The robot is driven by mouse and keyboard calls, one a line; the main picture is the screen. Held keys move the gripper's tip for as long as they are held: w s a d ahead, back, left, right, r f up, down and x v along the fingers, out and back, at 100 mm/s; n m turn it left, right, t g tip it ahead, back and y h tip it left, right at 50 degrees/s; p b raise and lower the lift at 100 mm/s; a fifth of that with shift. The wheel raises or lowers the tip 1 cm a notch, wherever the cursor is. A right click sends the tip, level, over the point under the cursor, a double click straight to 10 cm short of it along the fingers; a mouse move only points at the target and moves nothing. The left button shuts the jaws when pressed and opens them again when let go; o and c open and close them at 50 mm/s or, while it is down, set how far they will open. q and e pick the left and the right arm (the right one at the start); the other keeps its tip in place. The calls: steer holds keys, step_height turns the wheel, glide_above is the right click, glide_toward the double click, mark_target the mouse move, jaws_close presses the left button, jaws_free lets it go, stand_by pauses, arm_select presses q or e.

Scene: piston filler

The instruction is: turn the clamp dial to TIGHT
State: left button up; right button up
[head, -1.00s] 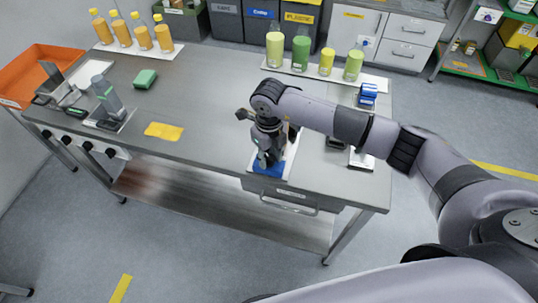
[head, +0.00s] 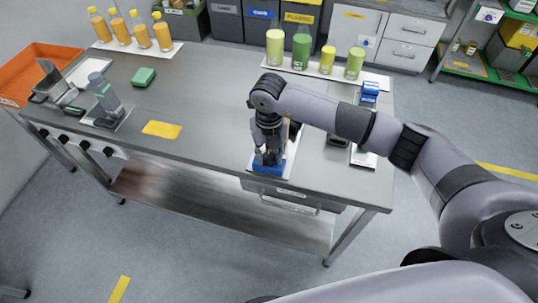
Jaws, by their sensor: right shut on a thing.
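A blue clamp base (head: 268,170) sits on a white mat near the front edge of the table, above the drawer. My right gripper (head: 268,158) points down onto it, and its fingers are shut on what I take to be the clamp dial. The fingers and wrist hide the dial, so its pointer and any TIGHT mark cannot be read. My left gripper is not in view.
A grey device (head: 106,98) stands on a plate at the left, near a yellow cloth (head: 162,130) and a green sponge (head: 144,77). A blue item (head: 369,93) stands at the right. The table middle is clear.

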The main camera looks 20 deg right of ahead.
mark_target(269, 156)
steer(key=m, duration=0.3)
steer(key=shift+b, duration=0.35)
steer(key=m, duration=0.3)
steer(key=shift+m+b, duration=0.3)
steer(key=m, duration=0.5)
steer(key=shift+m, duration=0.6)
steer(key=o, duration=1.1)
steer(key=shift+o, duration=0.2)
steer(key=shift+r, duration=0.2)
step_height(269, 156, up, 12)
steer(key=shift+f, duration=0.2)
